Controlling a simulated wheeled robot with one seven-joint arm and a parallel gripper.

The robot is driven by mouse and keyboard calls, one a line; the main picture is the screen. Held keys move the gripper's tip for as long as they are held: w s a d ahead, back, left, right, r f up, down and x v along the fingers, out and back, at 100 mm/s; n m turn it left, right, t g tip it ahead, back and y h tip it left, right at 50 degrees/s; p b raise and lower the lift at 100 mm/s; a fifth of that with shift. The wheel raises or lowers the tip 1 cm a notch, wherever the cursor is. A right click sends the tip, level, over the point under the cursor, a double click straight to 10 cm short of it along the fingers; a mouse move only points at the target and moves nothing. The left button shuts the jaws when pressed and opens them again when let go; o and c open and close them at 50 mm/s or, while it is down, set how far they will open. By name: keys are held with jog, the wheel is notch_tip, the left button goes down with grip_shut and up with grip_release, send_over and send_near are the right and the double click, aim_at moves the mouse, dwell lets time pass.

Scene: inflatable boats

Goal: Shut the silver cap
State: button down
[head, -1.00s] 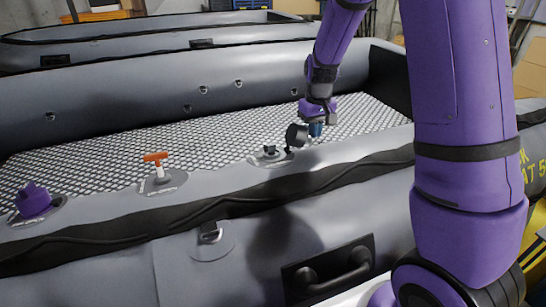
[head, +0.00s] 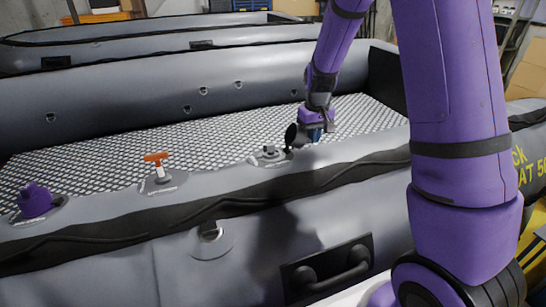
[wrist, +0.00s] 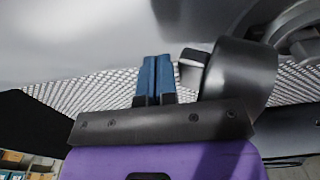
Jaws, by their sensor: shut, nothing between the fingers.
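The silver cap (head: 292,135) looks dark grey here. It stands open, tilted up on edge beside its valve (head: 269,152) on the near tube of the boat. My gripper (head: 315,136) is just to the right of the cap, low over the tube, with its blue fingers shut and empty. In the wrist view the shut blue fingers (wrist: 154,80) are left of the cap (wrist: 240,72), which looms close to them. I cannot tell whether they touch it. Part of the valve (wrist: 300,35) shows at the upper right.
An orange T-handle (head: 156,158) and a purple cap (head: 35,200) stand on the same tube to the left. A black carry handle (head: 330,270) is on the boat's near side. A second boat (head: 130,43) lies behind. The tube between the valves is clear.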

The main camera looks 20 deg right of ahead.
aim_at(299, 137)
jog(key=shift+a+r+g, duration=0.15)
jog(key=shift+a+r, duration=0.1)
jog(key=shift+a, duration=0.35)
jog(key=shift+a+r+g, duration=0.15)
jog(key=shift+a+r, duration=0.05)
jog(key=shift+a, duration=0.35)
jog(key=shift+w+a+r, duration=0.2)
jog(key=shift+a, duration=0.1)
jog(key=shift+w+a+r, duration=0.2)
jog(key=shift+a+r, duration=0.15)
jog(key=shift+r, duration=0.4)
